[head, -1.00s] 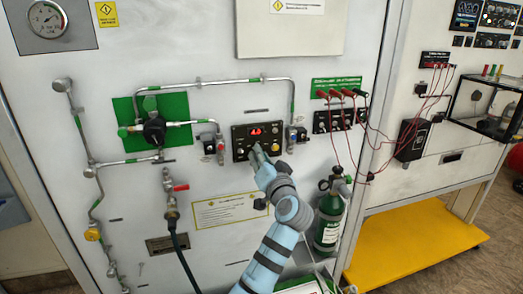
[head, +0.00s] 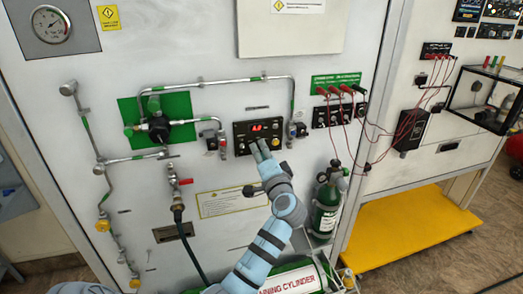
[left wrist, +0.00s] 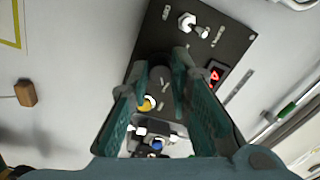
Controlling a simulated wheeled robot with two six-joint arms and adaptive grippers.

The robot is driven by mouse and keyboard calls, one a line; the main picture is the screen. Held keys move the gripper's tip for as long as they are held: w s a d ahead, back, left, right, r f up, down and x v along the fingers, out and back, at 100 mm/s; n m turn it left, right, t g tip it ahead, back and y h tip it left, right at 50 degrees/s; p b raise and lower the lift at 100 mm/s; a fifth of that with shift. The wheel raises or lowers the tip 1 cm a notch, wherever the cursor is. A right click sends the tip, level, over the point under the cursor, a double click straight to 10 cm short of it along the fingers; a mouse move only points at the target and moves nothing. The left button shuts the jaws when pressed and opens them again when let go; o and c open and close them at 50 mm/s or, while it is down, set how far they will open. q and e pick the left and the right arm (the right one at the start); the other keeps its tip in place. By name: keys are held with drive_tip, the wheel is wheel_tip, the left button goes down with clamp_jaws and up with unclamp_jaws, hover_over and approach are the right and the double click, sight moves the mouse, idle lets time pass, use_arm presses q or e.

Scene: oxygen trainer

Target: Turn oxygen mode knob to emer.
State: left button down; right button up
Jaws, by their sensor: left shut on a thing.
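The black oxygen control panel (head: 239,129) with a lit red display (head: 257,127) is on the white wall. It also fills the middle of the left wrist view (left wrist: 222,40), with the red display (left wrist: 214,76) to the right of the fingers. My left gripper (head: 260,150) is at the panel's lower middle. In the left wrist view its fingers (left wrist: 160,74) are shut on a dark grey knob (left wrist: 159,77), mostly hidden between them. The knob's pointer and the emer label cannot be read. My right gripper is not in view.
A yellow knob (left wrist: 147,103) and a silver toggle (left wrist: 188,23) are close by on the panel. Pipes (head: 225,83) run above it. Red-leaded jacks (head: 338,92) and a green cylinder (head: 325,212) are to the right. A hose valve (head: 177,190) is at lower left.

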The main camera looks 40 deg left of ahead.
use_arm(q)
drive_tip(key=shift+f, duration=0.25)
drive_tip(key=c, duration=1.7)
unclamp_jaws()
drive_tip(key=shift+o, duration=1.2)
drive_tip(key=shift+r, duration=0.2)
drive_tip(key=v, duration=0.7)
drive_tip(key=shift+s+d, duration=0.25)
drive_tip(key=shift+d, duration=0.05)
drive_tip(key=shift+w+a, duration=0.1)
drive_tip(key=shift+a, duration=0.05)
